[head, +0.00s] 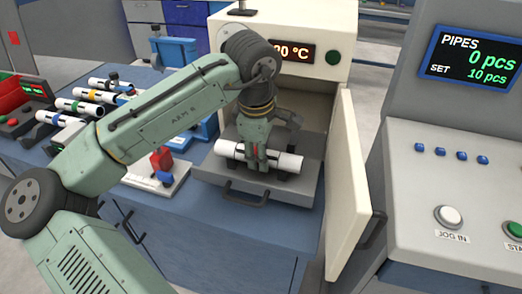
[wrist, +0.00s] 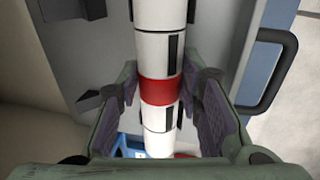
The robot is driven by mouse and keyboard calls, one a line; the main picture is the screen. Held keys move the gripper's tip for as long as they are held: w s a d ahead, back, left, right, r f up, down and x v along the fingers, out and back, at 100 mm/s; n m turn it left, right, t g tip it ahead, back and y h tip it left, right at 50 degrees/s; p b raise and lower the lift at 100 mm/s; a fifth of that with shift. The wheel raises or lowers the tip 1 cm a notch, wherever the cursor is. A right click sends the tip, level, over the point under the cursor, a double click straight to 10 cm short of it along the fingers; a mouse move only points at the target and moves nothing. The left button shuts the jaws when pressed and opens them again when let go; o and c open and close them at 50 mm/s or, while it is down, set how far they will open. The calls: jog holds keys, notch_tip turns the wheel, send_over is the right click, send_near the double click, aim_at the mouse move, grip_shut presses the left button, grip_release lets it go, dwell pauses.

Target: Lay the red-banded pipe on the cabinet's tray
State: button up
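The red-banded pipe (wrist: 160,120) is white with black marks and one red band (wrist: 158,92). It also shows in the head view (head: 285,162), lying across the pulled-out grey tray (head: 208,168) of the cabinet, at or just above the tray's dark supports. Whether it rests on them is hard to tell. My gripper (head: 263,160) points down over the tray, its fingers on either side of the pipe's middle. In the wrist view, the finger pads flank the red band closely. Whether both press on the pipe is unclear.
The cabinet's door (head: 350,185) stands open to the right of the tray. A control console (head: 455,190) is farther right. Several banded pipes (head: 75,105) lie on a rack at the left. A red and blue fixture (head: 160,165) stands on the bench left of the tray.

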jog(key=o, duration=0.5)
jog(key=shift+c, duration=0.2)
notch_tip(320, 180, up, 12)
jog(key=s, duration=0.2)
jog(key=shift+a, duration=0.35)
